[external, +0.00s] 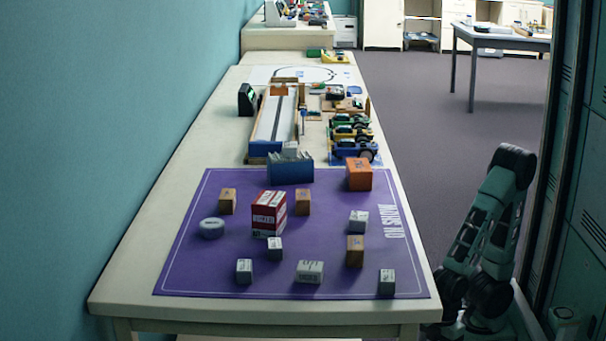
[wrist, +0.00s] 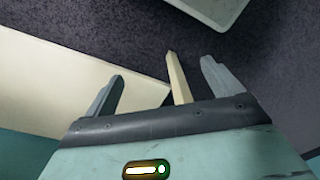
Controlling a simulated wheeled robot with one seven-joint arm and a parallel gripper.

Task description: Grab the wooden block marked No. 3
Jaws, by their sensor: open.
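Three small wooden blocks stand on the purple mat (external: 185,272) in the external view. One is at the back left (external: 228,201), one is right of the red-and-white box (external: 303,202), and one is at the right (external: 355,251). Each seems to carry a dark mark, but the numbers are too small to read, so I cannot tell which is No. 3. My gripper (wrist: 162,69) is open in the wrist view, above the floor and away from the blocks. A cream table leg shows between its fingers. In the external view my arm is folded right of the table.
The red-and-white box (external: 269,214), a round grey item (external: 212,228), an orange block (external: 359,175) and several small grey-white blocks share the mat. A blue bin (external: 290,168) stands at its back edge. Dark lockers (external: 580,190) stand right of my arm.

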